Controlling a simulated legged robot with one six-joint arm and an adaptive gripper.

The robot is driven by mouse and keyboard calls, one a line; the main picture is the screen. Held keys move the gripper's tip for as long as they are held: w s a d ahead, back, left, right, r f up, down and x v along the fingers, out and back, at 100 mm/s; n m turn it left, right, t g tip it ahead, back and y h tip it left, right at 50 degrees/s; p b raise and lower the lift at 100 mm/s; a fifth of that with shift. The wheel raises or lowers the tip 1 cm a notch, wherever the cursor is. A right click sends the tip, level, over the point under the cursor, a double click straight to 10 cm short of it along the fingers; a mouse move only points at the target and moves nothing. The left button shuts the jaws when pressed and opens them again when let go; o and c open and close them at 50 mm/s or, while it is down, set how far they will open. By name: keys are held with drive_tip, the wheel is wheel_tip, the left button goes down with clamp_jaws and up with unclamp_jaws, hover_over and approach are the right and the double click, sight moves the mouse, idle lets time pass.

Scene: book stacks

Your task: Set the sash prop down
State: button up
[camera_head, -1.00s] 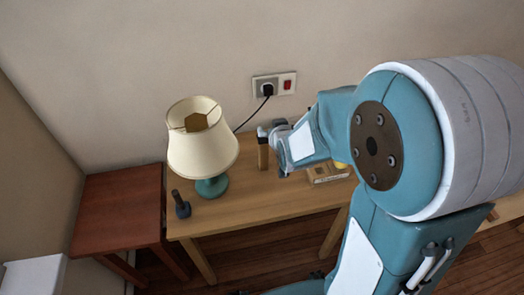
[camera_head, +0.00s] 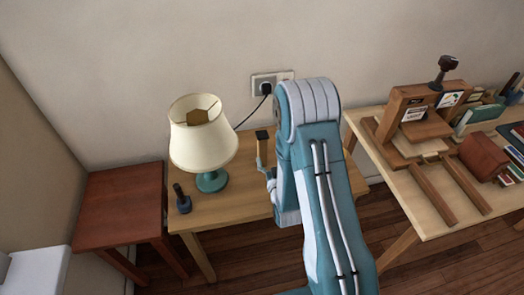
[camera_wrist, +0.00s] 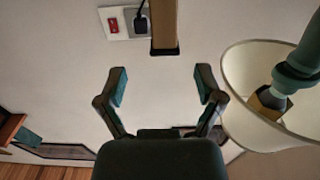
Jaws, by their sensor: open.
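The sash prop, taken to be the wooden post with a dark cap (camera_head: 261,152), stands upright on the small table left of my arm. In the wrist view, which is upside down, the post (camera_wrist: 164,22) comes in from the top edge with its dark end towards my gripper. My gripper (camera_wrist: 160,75) is open and empty, its two fingers spread wide. The post's capped end lies ahead of the fingertips, not between them. In the head view my gripper is mostly hidden by my arm. The foot of the post is unclear there.
A teal lamp with a cream shade (camera_head: 202,140) and a dark upright object (camera_head: 182,201) stand on the small table (camera_head: 232,207). A red-brown side table (camera_head: 118,205) is at left. A wall socket (camera_head: 268,84) is behind. A book bench (camera_head: 430,215) is at right.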

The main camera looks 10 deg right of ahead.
sight(263, 144)
drive_tip(key=w, duration=0.3)
drive_tip(key=shift+w, duration=0.4)
drive_tip(key=shift+w+a+f, duration=0.15)
drive_tip(key=shift+w, duration=1.25)
drive_tip(key=shift+w+a+f, duration=0.15)
drive_tip(key=shift+w, duration=1.2)
clamp_jaws()
